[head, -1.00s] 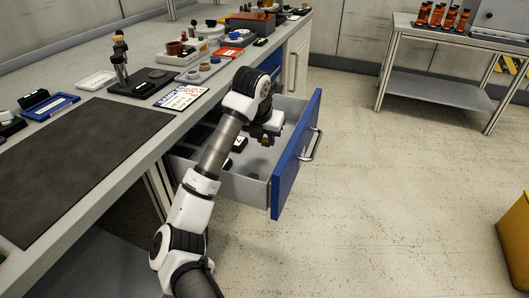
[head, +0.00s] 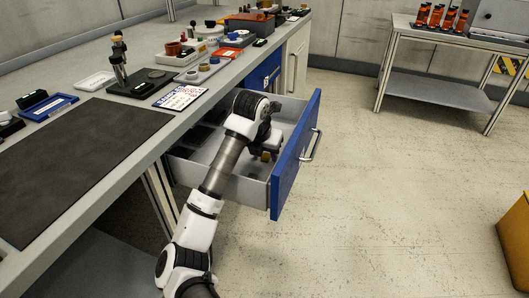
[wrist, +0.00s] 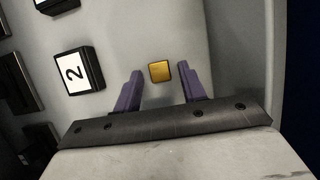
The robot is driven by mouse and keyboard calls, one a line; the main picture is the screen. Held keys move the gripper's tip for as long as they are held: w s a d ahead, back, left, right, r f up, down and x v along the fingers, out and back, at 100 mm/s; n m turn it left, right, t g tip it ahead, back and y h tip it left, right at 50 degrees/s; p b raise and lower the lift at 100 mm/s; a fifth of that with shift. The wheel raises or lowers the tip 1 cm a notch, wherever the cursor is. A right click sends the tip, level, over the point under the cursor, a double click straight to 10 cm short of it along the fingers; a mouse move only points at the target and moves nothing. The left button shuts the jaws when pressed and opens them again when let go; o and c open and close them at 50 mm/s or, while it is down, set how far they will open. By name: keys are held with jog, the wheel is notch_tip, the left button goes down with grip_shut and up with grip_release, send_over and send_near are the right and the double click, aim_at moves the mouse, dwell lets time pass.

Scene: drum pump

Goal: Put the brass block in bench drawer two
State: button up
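The brass block (wrist: 161,71) shows in the wrist view as a small gold square on the pale drawer floor, between and just beyond my fingertips. In the head view the block (head: 266,156) is a small brownish spot under my gripper (head: 262,150). My gripper's two purple fingers (wrist: 160,80) are spread, with a gap on each side of the block. The open drawer (head: 240,188) has pale walls and a blue front. A black piece with a white label reading 2 (wrist: 78,72) is inside it, left of my fingers. The block's underside is hidden.
The drawer's blue front (head: 296,155) with its handle stands to the right of my gripper. Dark compartments show at the drawer's left. The bench top (head: 150,115) above carries several tools and trays. The floor (head: 390,190) to the right is clear.

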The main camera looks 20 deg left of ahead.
jog(key=v, duration=1.2)
jog(key=shift+r+p, duration=0.2)
jog(key=shift+p, duration=0.15)
jog(key=shift+w+d, duration=0.1)
